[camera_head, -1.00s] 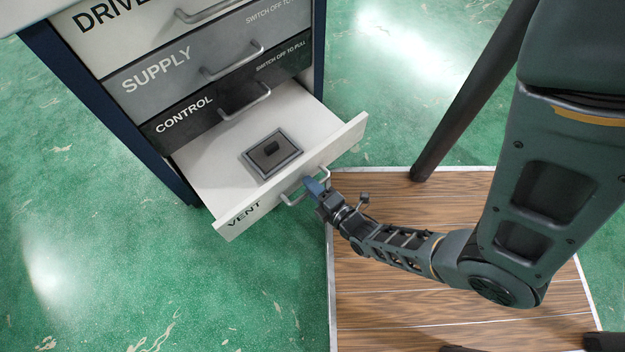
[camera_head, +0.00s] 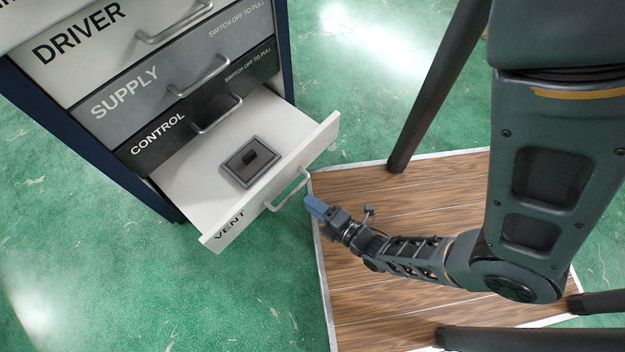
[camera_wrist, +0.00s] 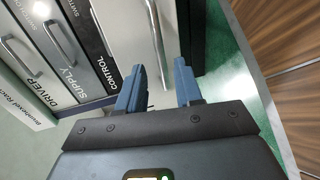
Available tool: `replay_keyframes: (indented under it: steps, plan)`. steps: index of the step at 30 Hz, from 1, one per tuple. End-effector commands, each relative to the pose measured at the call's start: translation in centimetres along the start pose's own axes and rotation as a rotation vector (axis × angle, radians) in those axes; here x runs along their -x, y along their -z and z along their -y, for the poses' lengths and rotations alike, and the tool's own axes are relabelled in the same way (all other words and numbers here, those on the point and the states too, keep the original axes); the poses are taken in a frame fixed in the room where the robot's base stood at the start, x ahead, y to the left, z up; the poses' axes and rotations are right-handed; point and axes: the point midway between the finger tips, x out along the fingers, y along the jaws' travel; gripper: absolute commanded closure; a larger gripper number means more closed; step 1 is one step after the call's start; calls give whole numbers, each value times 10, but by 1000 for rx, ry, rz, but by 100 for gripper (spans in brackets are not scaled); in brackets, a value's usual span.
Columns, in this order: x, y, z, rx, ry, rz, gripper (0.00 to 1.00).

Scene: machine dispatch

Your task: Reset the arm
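My gripper (camera_head: 312,205) has blue fingertips and is just right of the VENT drawer's handle (camera_head: 289,190), apart from it. In the wrist view my gripper (camera_wrist: 160,88) shows two blue fingers spread with a gap between them and nothing held. The VENT drawer (camera_head: 200,190) is pulled out at the bottom of the cabinet. My arm reaches in from the right.
The closed DRIVER (camera_head: 110,45), SUPPLY (camera_head: 150,90) and CONTROL (camera_head: 180,125) drawers are above the VENT drawer. A wood-plank platform (camera_head: 400,200) lies below my arm. Green floor (camera_head: 120,290) is clear at the left and front.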

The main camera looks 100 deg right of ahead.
Motion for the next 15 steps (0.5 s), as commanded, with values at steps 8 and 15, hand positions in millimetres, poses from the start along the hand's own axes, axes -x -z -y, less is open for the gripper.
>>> replay_keyframes:
  steps: [8, 15]
  plan:
    - [0, 0, 0, 0, 0, 0, 65]
    - [3, 4, -8, -42, 2, -32, 65]
